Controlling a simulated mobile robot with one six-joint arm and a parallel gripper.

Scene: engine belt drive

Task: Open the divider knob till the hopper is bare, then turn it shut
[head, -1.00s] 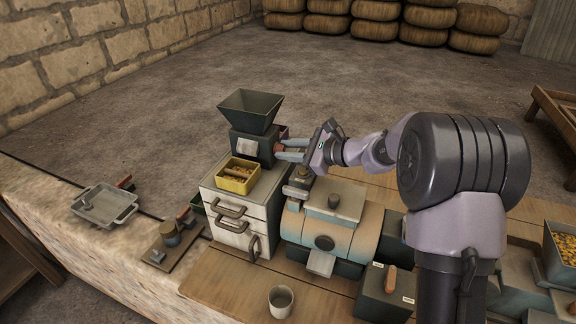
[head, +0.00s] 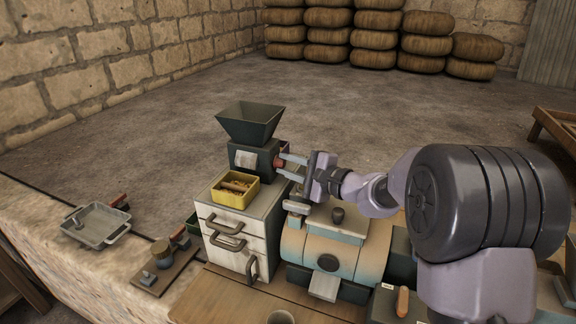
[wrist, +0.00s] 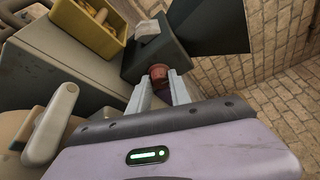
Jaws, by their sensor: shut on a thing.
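The divider is a dark box (head: 254,160) with a flared hopper (head: 250,121) on top, standing on a white drawer cabinet (head: 240,232). No grain shows in the hopper, but its bottom is hidden from this angle. The reddish-brown knob (wrist: 158,72) sticks out of the divider's right side. My gripper (head: 284,166) reaches it from the right and is shut on the knob; in the wrist view its two pale fingers lie either side of it. A yellow box (head: 238,200) with brownish-yellow contents stands in front of the divider; it also shows in the wrist view (wrist: 66,32).
A blue-and-tan drum machine (head: 328,245) stands right of the cabinet, below my arm. Sacks are stacked at the far wall.

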